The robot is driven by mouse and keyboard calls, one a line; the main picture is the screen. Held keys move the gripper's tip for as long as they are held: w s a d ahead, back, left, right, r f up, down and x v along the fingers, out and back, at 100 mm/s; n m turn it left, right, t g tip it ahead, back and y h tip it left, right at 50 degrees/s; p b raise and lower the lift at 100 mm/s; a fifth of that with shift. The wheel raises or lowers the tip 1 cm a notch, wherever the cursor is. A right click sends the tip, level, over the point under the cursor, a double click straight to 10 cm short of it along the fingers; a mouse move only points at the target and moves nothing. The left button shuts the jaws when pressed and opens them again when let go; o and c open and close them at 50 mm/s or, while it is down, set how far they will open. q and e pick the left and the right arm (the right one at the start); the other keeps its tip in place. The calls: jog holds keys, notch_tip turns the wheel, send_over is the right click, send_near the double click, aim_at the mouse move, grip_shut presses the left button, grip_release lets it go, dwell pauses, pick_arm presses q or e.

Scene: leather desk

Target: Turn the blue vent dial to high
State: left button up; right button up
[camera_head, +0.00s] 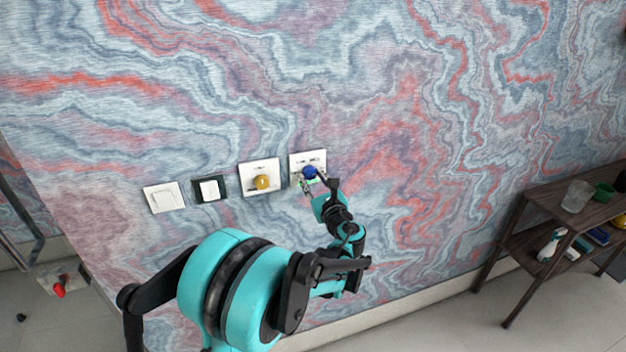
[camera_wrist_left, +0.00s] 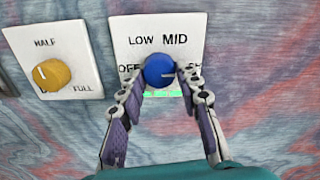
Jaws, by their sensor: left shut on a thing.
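The blue vent dial (camera_head: 309,172) sits on a white plate (camera_head: 294,160) on the wall. In the left wrist view the dial (camera_wrist_left: 159,70) is on its plate (camera_wrist_left: 124,28), with LOW and MID printed above it. OFF to the left and the label to the right are partly covered by the fingers. A green strip shows below the dial. My left gripper (camera_wrist_left: 156,84) is shut on the dial, one finger on each side. It also shows at the dial in the head view (camera_head: 316,182). The dial's pointer cannot be made out. My right gripper is not in view.
A yellow dial (camera_head: 262,182) on a white plate is just left; HALF and FULL are readable there. A dark-framed switch (camera_head: 210,189) and a white switch (camera_head: 164,197) are further left. A dark shelf (camera_head: 548,196) with a glass stands at the right.

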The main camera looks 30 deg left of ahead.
pick_arm(q)
jog(key=o, duration=1.1)
jog(key=shift+o, duration=0.2)
jog(key=v, duration=1.2)
